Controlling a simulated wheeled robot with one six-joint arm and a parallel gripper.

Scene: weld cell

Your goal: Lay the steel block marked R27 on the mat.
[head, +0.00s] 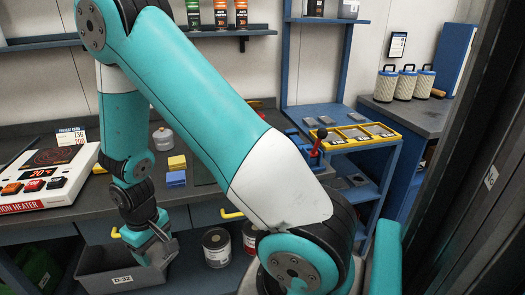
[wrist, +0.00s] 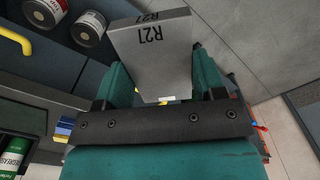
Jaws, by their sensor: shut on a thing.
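My gripper (wrist: 160,95) is shut on a grey steel block (wrist: 158,62) in the wrist view.
The dark bin (head: 97,270) is marked D-32. Yellow and blue blocks (head: 176,170), a jar (head: 163,138) and an induction heater (head: 45,175) stand on the bench. A yellow three-part tray (head: 355,135) stands at right. Cans (head: 217,247) sit below the bench.

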